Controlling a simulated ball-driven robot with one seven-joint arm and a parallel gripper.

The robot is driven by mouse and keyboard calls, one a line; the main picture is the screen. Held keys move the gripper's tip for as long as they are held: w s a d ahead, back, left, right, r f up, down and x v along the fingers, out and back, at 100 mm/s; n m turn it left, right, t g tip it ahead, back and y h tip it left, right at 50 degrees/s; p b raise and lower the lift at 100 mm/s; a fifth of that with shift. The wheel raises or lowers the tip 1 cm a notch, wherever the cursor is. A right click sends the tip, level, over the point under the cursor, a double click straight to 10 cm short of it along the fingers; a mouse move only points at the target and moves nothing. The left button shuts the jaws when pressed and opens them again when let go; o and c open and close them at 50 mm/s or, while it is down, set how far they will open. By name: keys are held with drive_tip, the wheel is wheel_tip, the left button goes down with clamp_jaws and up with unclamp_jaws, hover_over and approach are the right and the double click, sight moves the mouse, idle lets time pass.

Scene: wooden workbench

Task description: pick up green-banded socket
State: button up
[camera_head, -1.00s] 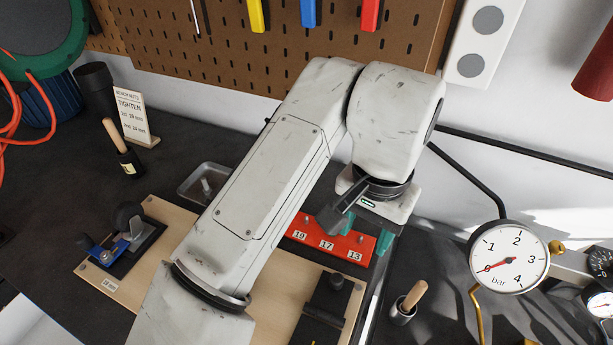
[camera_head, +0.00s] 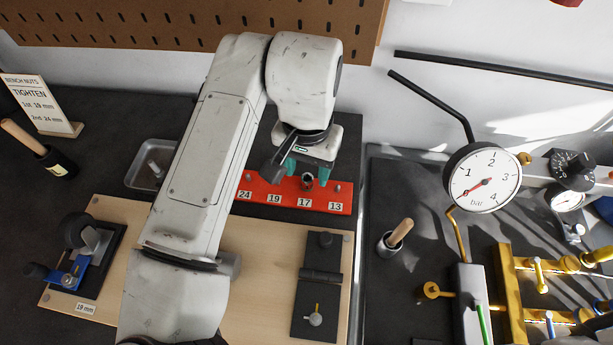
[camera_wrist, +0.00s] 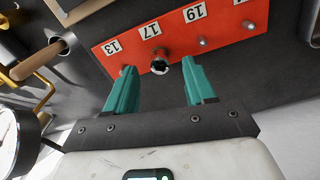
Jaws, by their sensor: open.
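A dark metal socket (camera_head: 308,181) stands on the red rack (camera_head: 268,196), by the label 17. It also shows in the wrist view (camera_wrist: 160,65), open end toward the camera. In the wrist view, my gripper (camera_wrist: 160,78) is open and empty, and the socket appears in line with the gap between the fingertips. I cannot tell how far the tips are from it.
The other visible rack pegs, by 13 and 19, are bare. A wooden board (camera_head: 262,290) with a black hinged plate (camera_head: 318,285) lies in front. A wood-handled tool in a cup (camera_head: 392,240) and a pressure gauge (camera_head: 482,178) stand right. A metal tray (camera_head: 150,165) is left.

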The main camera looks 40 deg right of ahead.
sight(307, 178)
drive_tip(key=shift+f, duration=1.75)
clamp_jaws()
